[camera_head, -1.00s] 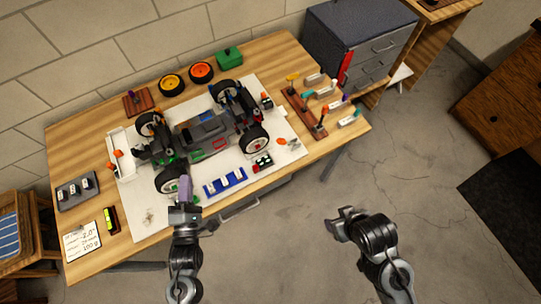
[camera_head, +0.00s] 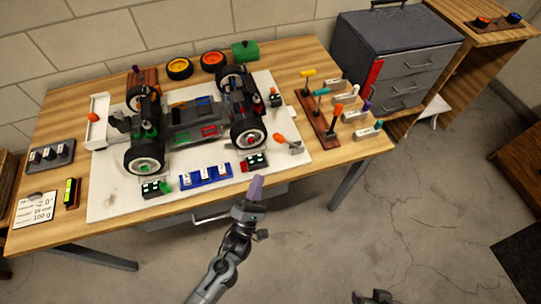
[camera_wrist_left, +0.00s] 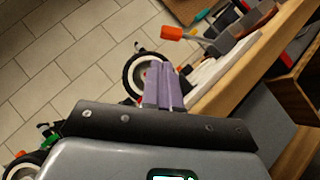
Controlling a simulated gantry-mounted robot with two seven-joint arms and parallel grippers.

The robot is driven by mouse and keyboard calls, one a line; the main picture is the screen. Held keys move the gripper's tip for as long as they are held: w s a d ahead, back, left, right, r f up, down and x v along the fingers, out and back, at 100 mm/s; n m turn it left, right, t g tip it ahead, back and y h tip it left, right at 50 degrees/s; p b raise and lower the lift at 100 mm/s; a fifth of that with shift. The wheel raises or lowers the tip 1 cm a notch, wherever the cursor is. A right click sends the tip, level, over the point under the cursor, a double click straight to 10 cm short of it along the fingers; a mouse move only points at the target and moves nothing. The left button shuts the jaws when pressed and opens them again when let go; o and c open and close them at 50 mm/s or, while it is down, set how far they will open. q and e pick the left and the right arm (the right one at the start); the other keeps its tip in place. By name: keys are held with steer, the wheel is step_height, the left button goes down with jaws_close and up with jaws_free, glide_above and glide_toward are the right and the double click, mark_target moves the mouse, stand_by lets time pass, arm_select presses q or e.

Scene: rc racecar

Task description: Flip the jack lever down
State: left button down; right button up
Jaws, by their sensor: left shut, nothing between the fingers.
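The jack lever (camera_head: 279,139), with an orange handle on a pale grey base (camera_head: 291,149), stands at the right side of the white mat. Its handle slants up and to the left. An orange handle (camera_wrist_left: 178,33) also shows in the left wrist view, beyond the fingers. The RC car (camera_head: 197,120) sits on the mat, left of the lever. My left gripper (camera_head: 257,182) has purple fingers, shut and empty, near the table's front edge, below and left of the lever and apart from it. The fingers also show in the left wrist view (camera_wrist_left: 160,85). My right gripper (camera_head: 375,297) is only partly visible at the bottom edge.
A tool rack (camera_head: 316,118) with coloured handles stands right of the lever. A blue holder (camera_head: 206,175) and small dark blocks (camera_head: 255,161) lie along the mat's front. A drawer cabinet (camera_head: 400,60) stands behind at right. The table's front right strip is clear.

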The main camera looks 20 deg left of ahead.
mark_target(287, 142)
stand_by(0.4)
arm_select(q)
steer(key=shift+p+x, duration=0.45)
steer(key=shift+x, duration=4.6)
